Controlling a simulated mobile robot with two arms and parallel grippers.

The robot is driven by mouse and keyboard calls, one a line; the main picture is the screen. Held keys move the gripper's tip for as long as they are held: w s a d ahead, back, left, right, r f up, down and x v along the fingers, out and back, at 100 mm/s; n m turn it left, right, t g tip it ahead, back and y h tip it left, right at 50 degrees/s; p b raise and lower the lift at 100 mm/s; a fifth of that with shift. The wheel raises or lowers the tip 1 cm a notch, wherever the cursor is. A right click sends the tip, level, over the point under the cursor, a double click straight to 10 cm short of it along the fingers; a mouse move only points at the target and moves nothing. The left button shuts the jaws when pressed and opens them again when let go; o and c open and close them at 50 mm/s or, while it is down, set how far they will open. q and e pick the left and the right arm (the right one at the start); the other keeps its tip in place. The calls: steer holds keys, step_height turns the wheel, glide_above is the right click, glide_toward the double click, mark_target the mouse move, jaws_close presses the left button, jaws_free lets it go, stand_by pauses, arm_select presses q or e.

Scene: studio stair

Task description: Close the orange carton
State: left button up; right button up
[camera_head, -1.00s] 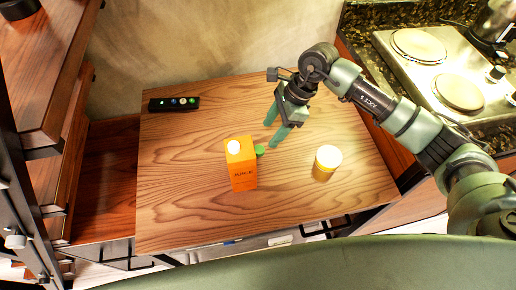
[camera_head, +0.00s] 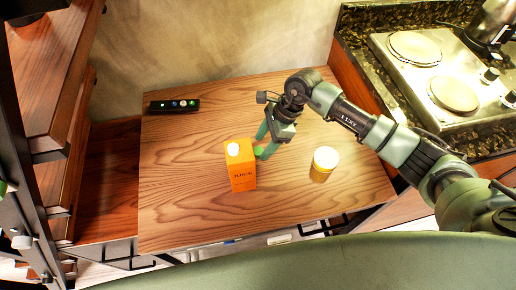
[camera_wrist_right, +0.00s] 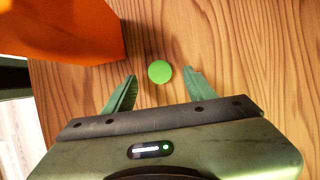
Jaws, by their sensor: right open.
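The orange juice carton (camera_head: 243,178) stands upright on the wooden table, with a round white spout (camera_head: 233,149) on its top. A small green cap (camera_head: 258,151) lies on the table just right of the carton. My right gripper (camera_head: 262,146) is open and low over the table, with its fingers at the cap. In the right wrist view, the cap (camera_wrist_right: 159,71) sits between the two spread fingertips, with gaps on both sides. Part of the carton (camera_wrist_right: 65,32) shows at upper left, beside the left finger. My left gripper is not in view.
A yellow-and-white jar (camera_head: 324,164) stands on the table (camera_head: 190,215) right of the carton. A black strip with several round buttons (camera_head: 174,105) lies at the back left. A stove (camera_head: 430,75) is at right, shelves at left. The table's front left is clear.

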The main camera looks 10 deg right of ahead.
mark_target(261, 150)
steer(key=shift+x, duration=1.1)
jaws_close()
steer(key=shift+r, duration=0.1)
step_height(261, 150, up, 20)
steer(key=b, duration=0.3)
